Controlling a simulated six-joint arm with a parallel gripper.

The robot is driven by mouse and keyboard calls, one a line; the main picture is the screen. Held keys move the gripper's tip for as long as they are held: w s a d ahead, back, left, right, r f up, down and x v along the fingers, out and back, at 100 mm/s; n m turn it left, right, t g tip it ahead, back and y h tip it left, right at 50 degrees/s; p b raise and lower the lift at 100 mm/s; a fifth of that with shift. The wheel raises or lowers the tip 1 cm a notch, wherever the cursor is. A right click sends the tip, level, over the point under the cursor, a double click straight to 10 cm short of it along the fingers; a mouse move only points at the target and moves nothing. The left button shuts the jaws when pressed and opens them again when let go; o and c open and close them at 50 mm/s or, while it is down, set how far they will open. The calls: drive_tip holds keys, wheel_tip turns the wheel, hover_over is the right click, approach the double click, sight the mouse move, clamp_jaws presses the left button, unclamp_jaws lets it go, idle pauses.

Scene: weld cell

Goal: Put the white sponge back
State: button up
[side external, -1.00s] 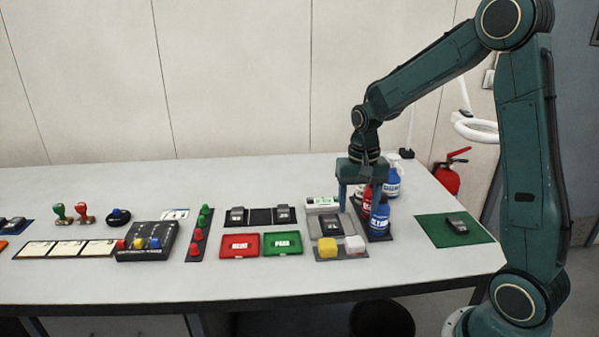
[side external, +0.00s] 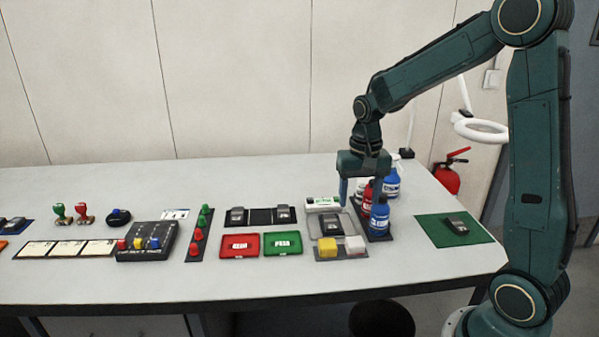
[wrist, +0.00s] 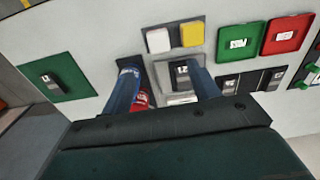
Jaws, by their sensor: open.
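The white sponge (side external: 356,244) lies at the front right of a grey tray (side external: 327,256), just right of the yellow sponge (side external: 327,246). It also shows in the wrist view as a white block (wrist: 158,40) beside the yellow one (wrist: 192,35). My gripper (side external: 363,196) is open and points down over the area behind the sponges, near the bottles. In the wrist view the two fingers (wrist: 164,66) are apart with no object held between them. The white sponge is clear of both fingers.
A dark device (side external: 329,223) lies behind the sponges. Red (side external: 240,245) and green (side external: 283,243) trays are to the left. A green mat (side external: 440,236) lies right.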

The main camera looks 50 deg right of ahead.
drive_tip(key=s+a+r+n+t, duration=0.2)
drive_tip(key=s+a+r+n, duration=0.2)
drive_tip(key=s, duration=0.4)
drive_tip(key=s+a+r+n+t, duration=0.3)
drive_tip(key=s+a+r+n, duration=0.1)
drive_tip(key=s+a+r, duration=0.3)
drive_tip(key=shift+s+a+n, duration=0.3)
drive_tip(key=shift+s+a, duration=0.15)
drive_tip(key=shift+s, duration=0.55)
